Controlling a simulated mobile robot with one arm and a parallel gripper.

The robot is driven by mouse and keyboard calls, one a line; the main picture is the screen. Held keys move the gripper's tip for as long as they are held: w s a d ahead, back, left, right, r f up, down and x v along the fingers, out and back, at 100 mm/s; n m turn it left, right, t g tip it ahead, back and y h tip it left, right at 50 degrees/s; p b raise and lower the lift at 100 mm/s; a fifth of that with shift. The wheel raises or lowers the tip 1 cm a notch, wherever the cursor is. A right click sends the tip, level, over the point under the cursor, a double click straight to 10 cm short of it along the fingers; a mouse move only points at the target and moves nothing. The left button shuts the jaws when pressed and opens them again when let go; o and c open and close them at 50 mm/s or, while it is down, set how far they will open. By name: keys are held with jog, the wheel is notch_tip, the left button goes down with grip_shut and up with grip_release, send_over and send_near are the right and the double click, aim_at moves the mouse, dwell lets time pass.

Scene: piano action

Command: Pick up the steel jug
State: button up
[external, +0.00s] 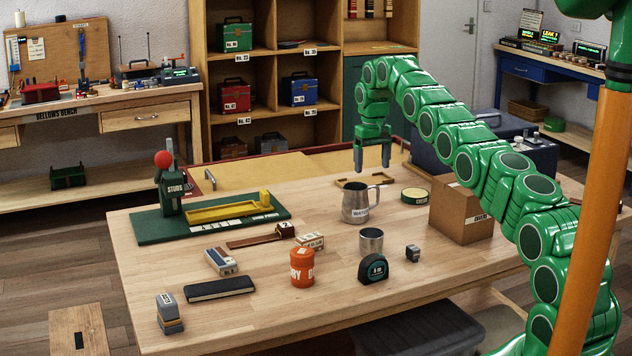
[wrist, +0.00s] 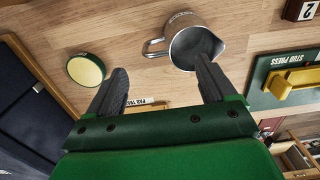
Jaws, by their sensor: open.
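The steel jug (external: 356,203) stands upright on the wooden table, with a white label on its front and its handle to the right. In the wrist view the jug (wrist: 194,42) is seen from above, its open mouth facing up and its handle to the left. My gripper (external: 373,168) points down above the table, behind the jug in the external view and apart from it. In the wrist view my gripper (wrist: 162,82) has its fingers spread with nothing between them. The right finger overlaps the jug's lower rim in the picture.
A round green-rimmed tin (external: 414,196) and a cardboard box (external: 461,210) stand right of the jug. A steel cup (external: 371,241), tape measure (external: 374,269) and orange can (external: 302,268) are in front. The green stud press (external: 171,190) is at left.

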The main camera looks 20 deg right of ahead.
jog(key=shift+w+f, duration=0.4)
jog(key=shift+f, duration=0.35)
jog(key=shift+d+f, duration=0.1)
jog(key=shift+f, duration=0.4)
jog(key=shift+s+d+f, duration=0.1)
jog(key=shift+d+f, duration=0.05)
jog(key=shift+f, duration=1.55)
jog(key=shift+d+f, duration=0.1)
jog(key=shift+f, duration=1.6)
jog(key=c, duration=1.5)
jog(key=shift+r, duration=0.15)
jog(key=shift+r, duration=1.45)
jog(key=s+r, duration=0.9)
jog(key=s, duration=0.4)
jog(key=shift+s+a+r, duration=0.3)
jog(key=shift+a+r, duration=0.05)
jog(key=shift+a, duration=0.05)
